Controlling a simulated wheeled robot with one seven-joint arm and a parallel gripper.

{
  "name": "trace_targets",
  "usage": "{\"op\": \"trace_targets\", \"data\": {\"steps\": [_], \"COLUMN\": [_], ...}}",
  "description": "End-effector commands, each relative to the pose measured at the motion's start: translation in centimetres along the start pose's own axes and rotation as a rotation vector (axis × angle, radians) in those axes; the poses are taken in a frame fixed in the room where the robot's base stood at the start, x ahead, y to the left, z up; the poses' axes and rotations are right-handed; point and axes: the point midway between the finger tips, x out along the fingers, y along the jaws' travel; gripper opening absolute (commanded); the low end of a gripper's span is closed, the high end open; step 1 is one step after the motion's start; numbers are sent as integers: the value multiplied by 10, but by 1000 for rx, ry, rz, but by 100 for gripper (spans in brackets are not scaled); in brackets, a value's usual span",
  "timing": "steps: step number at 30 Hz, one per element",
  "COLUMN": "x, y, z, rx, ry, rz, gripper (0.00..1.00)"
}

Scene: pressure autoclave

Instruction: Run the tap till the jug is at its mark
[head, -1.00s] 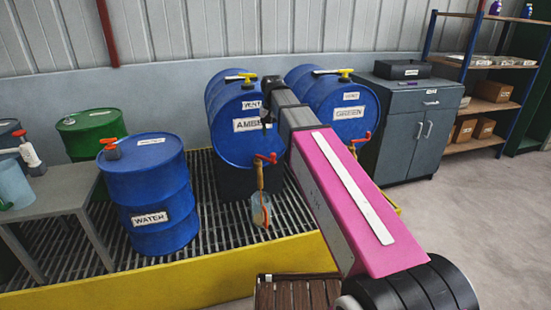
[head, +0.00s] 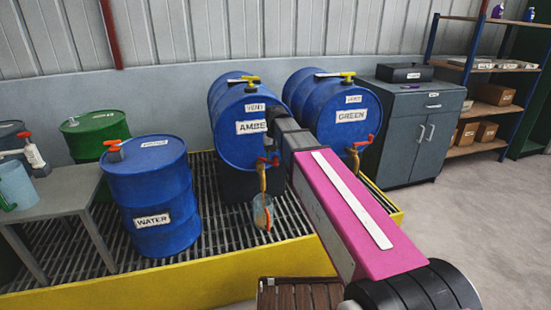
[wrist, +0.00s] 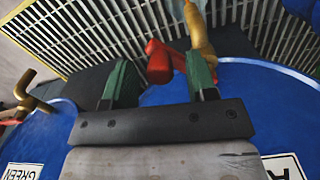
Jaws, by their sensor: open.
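The blue AMBER drum (head: 232,145) lies on its side with a brass tap (head: 262,178) at its lower front. The tap's red handle (wrist: 160,62) shows in the wrist view between the green fingers of my gripper (wrist: 161,80). The fingers are apart on either side of it; I cannot tell if either touches it. A clear jug (head: 262,214) hangs below the tap with an orange tint inside. Its mark and level are too small to read. I cannot tell whether liquid is running. The drum's yellow-handled vent (head: 250,79) is on top.
The blue GREEN drum (head: 345,130) with its own red-handled tap (head: 361,144) is close on the right. An upright WATER drum (head: 152,195) stands left on the yellow-edged grating (head: 200,285). A grey cabinet (head: 408,120) is at the right.

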Motion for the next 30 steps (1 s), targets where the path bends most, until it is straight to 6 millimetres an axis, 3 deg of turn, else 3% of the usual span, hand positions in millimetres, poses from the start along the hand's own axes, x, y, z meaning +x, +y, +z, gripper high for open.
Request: {"op": "trace_targets", "data": {"steps": [12, 14, 17, 18, 25, 30], "x": [7, 7, 7, 7, 7, 7], "y": [0, 0, 0, 0, 3, 10], "z": [0, 0, 0, 0, -4, -15], "rx": [0, 0, 0, 0, -42, -186], "ry": [1, 1, 1, 1, 1, 0], "rz": [0, 0, 0, 0, 0, 0], "gripper": [52, 36, 3, 0, 0, 0]}}
